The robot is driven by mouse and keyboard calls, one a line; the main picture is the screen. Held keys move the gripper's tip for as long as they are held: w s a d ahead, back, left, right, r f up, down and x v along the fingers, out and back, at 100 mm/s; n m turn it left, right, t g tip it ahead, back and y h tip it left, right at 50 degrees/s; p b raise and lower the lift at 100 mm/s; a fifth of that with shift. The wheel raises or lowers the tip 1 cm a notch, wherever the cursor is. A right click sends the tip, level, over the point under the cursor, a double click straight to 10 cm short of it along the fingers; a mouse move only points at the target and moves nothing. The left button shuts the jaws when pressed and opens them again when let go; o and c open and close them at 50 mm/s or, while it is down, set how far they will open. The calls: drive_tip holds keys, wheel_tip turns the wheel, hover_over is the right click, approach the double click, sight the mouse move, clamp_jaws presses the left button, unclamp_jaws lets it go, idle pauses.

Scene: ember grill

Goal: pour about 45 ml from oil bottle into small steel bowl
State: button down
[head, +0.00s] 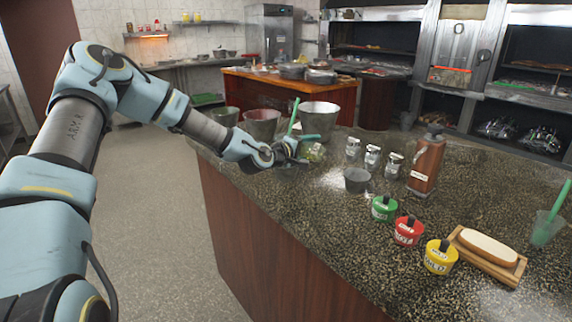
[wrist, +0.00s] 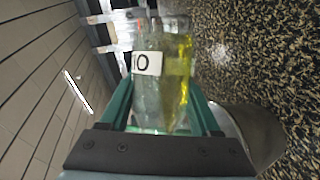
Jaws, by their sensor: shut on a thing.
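My gripper (head: 292,150) is shut on the oil bottle (head: 315,153), a clear glass bottle above the far left part of the counter. In the wrist view the bottle (wrist: 160,75) sits between my green fingers, with a white label and yellow oil along its right side. The oil line runs lengthwise, so the bottle looks strongly tilted. The small steel bowl (head: 357,180) stands on the counter, right of and nearer than the bottle. A grey metal vessel (wrist: 258,130) shows in the wrist view, partly hidden by my gripper; I cannot tell which. No stream is visible.
Green (head: 384,208), red (head: 407,231) and yellow (head: 440,256) pots stand in front. Metal buckets (head: 263,124) are behind my gripper. A bread board (head: 487,256) lies at right.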

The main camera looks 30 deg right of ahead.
drive_tip(key=shift+f+n+b, duration=0.25)
drive_tip(key=shift+n+b, duration=0.05)
drive_tip(key=shift+b, duration=0.25)
drive_tip(key=shift+r+n+h, duration=0.25)
drive_tip(key=shift+n+h, duration=0.05)
drive_tip(key=shift+h, duration=0.1)
drive_tip(key=shift+r+n+b, duration=0.4)
drive_tip(key=shift+b, duration=0.25)
idle(0.7)
drive_tip(key=shift+w+h+b, duration=0.1)
drive_tip(key=shift+h+b, duration=0.2)
drive_tip(key=shift+b, duration=0.15)
idle(0.5)
drive_tip(key=shift+r+p, duration=0.25)
drive_tip(key=shift+p, duration=0.3)
drive_tip(key=m+p, duration=0.1)
drive_tip(key=m+y+p, duration=0.1)
drive_tip(key=p, duration=0.1)
drive_tip(key=shift+s+d+f, duration=0.15)
drive_tip(key=shift+s+f, duration=0.05)
drive_tip(key=shift+s, duration=0.05)
drive_tip(key=shift+m+y+p, duration=0.3)
drive_tip(key=shift+p, duration=0.2)
drive_tip(key=shift+w+f, duration=0.15)
drive_tip(key=shift+f, duration=0.25)
